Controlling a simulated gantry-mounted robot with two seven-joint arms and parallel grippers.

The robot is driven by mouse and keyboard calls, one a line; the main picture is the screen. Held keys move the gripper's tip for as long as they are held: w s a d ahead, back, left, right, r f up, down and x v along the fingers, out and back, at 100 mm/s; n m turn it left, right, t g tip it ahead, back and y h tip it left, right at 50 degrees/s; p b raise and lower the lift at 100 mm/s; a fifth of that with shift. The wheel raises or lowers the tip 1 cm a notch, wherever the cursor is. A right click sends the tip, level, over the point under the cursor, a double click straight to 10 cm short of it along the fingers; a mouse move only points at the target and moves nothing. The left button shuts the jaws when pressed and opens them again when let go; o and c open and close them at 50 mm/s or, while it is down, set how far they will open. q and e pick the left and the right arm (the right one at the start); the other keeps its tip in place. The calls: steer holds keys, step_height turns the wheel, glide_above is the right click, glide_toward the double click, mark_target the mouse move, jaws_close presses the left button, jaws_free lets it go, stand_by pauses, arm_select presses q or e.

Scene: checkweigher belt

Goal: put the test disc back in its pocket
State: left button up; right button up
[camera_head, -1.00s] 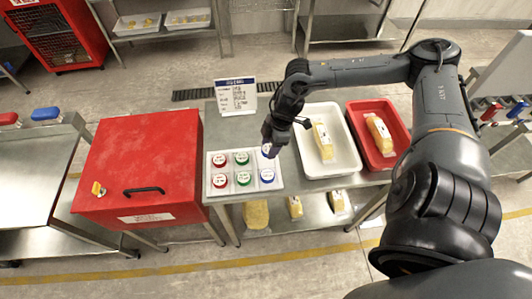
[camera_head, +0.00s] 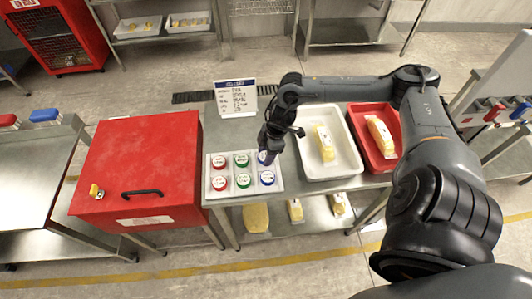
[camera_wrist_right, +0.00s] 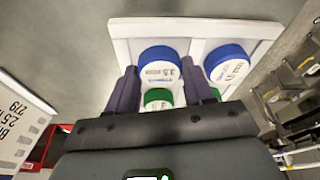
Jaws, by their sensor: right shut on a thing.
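The test disc is blue-rimmed with a white, printed top. It shows between the fingers of my right gripper (camera_wrist_right: 161,68) in the wrist view (camera_wrist_right: 160,66), and partly under the gripper (camera_head: 266,149) in the head view (camera_head: 262,158). The right gripper is shut on this disc, pointing down at the back right pocket of the white tray (camera_head: 228,190). Whether the disc rests in the pocket or hangs just above it, I cannot tell. A second blue disc (camera_head: 267,178) sits in the front right pocket. My left gripper is not in view.
Green discs (camera_head: 243,180) and red discs (camera_head: 220,182) fill the tray's other pockets. A printed sign (camera_head: 236,99) stands behind the tray. A white bin (camera_head: 341,166) and a red bin (camera_head: 391,162) stand to the right. A red box (camera_head: 145,155) is on the left.

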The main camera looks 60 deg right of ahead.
steer(key=shift+f, duration=0.15)
steer(key=o, duration=1.1)
